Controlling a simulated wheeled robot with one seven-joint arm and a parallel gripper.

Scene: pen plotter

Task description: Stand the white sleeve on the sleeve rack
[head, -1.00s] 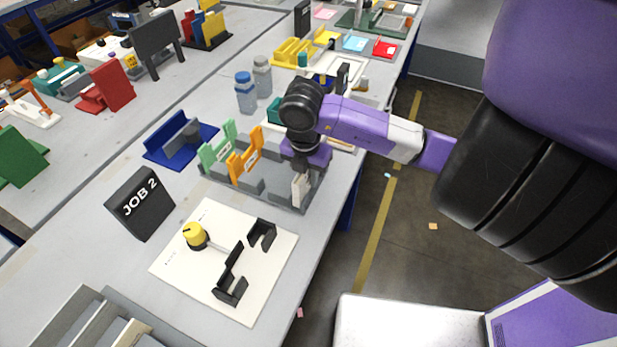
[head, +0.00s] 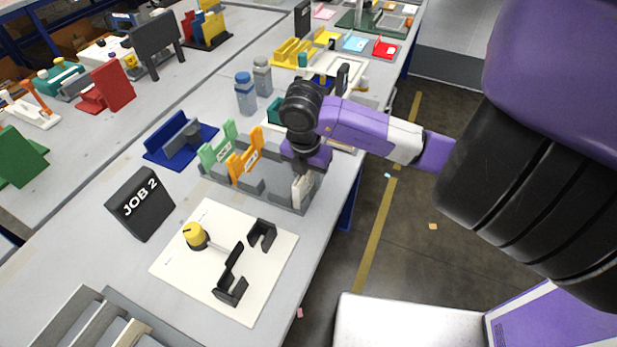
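The sleeve rack (head: 280,198) is a grey slotted tray on the bench in the head view. A green sleeve (head: 218,150) and an orange sleeve (head: 245,155) stand in it towards its left and middle. The white sleeve (head: 302,190) is upright at the rack's right end, directly below my gripper (head: 303,172). My wrist hides the sleeve's upper part and most of the fingers. I cannot tell whether the fingers are closed on the sleeve, or whether it rests fully on the rack.
A cream board (head: 205,275) with a yellow knob (head: 195,236) and black brackets lies in front of the rack. A black JOB 2 sign (head: 140,203) and a blue holder (head: 182,140) stand to the left. Grey bottles (head: 246,93) stand behind the rack.

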